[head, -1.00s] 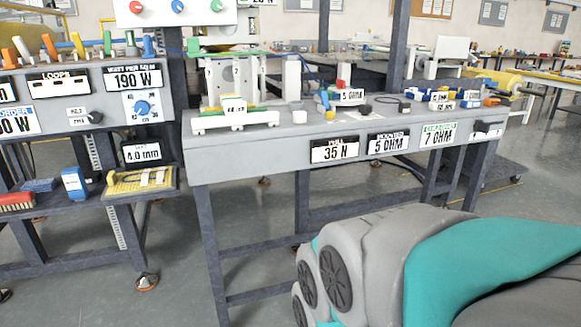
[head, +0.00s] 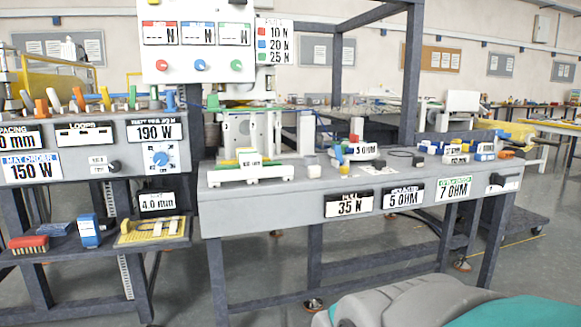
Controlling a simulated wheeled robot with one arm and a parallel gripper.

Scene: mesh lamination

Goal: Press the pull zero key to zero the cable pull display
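The cable pull display (head: 349,204) is a white label-like screen reading 35 N on the front face of the grey bench. I cannot make out which part is the pull zero key. A small pale block (head: 312,171) and a black piece (head: 379,164) lie on the bench top above the displays, too small to read. My gripper is out of view; only a grey and teal part of my own body shows at the bottom right.
The grey bench (head: 270,199) also carries a 5 OHM display (head: 403,197) and a 7 OHM display (head: 453,189). A white carriage (head: 250,168) stands at its left end. A panel with three N readouts (head: 196,38) rises behind. The left console (head: 75,165) adjoins. Open floor shows in front.

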